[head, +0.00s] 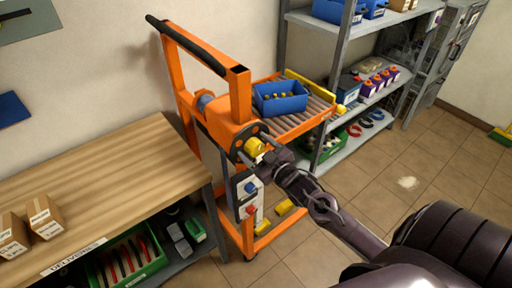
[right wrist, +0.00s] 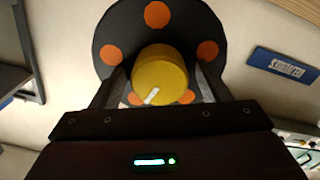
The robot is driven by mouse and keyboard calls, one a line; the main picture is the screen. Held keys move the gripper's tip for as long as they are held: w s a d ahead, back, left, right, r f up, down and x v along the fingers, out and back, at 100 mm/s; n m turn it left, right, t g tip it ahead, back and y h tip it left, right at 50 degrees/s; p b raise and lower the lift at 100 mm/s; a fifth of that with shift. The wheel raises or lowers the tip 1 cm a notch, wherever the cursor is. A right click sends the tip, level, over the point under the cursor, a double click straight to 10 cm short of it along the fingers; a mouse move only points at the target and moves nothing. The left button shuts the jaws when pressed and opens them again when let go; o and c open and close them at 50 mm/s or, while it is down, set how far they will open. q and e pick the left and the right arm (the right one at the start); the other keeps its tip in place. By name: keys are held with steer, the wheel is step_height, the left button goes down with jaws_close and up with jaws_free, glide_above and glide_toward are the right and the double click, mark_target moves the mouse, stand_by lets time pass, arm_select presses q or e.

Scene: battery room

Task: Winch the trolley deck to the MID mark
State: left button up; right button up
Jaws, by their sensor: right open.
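The orange trolley (head: 243,95) stands beside the wooden bench, with its roller deck (head: 313,106) carrying a blue bin. The winch is a dark disc with orange spots (right wrist: 156,16) and a yellow knob (right wrist: 160,72) at its front. The yellow knob also shows in the head view (head: 254,147). My right gripper (head: 260,156) is at the knob. In the right wrist view its open fingers (right wrist: 160,88) stand on either side of the knob; I cannot tell whether they touch it. No MID mark is readable. My left gripper is not in view.
The wooden bench (head: 95,185) is at the left with cartons and a green crate (head: 125,262) below. A grey shelf rack (head: 340,50) stands behind the deck. A panel with blue and red buttons (head: 249,198) is below the winch.

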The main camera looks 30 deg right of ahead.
steer(key=c, duration=1)
steer(key=shift+n, duration=0.4)
